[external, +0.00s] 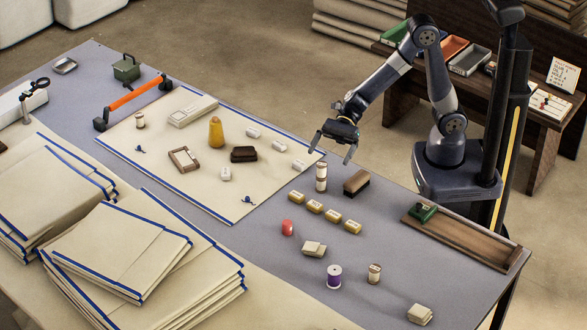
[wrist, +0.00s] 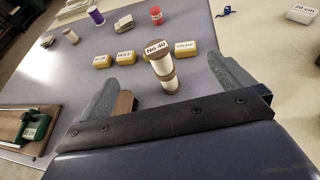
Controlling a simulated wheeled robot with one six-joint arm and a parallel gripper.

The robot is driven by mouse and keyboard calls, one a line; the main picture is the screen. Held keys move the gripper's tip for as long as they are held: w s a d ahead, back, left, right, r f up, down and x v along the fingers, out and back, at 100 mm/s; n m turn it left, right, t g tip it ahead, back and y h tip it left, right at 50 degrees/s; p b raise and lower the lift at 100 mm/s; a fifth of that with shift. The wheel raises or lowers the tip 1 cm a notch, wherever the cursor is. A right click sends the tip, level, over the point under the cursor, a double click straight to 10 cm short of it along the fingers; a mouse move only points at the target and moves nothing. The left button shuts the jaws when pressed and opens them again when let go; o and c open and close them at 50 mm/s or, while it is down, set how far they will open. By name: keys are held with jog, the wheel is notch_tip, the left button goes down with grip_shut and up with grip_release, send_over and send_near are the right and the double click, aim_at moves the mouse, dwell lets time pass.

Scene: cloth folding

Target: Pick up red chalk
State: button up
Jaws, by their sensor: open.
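The red chalk (external: 287,228) is a small red piece on the grey table top, left of the row of yellow labelled blocks. It also shows at the top of the wrist view (wrist: 156,15), beyond those blocks. My gripper (external: 332,151) is open and empty, raised above the table near the cloth's right corner, well apart from the chalk.
Near my gripper stand the stacked spools (external: 321,177) and a dark brush (external: 356,182). Yellow blocks (external: 315,206) line the way to the chalk. A folded cloth (external: 313,248), a purple spool (external: 334,275) and a wooden tray (external: 456,238) lie nearer the front. Grey table around the chalk is clear.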

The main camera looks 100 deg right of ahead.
jog(key=c, duration=1.1)
jog(key=shift+o, duration=0.2)
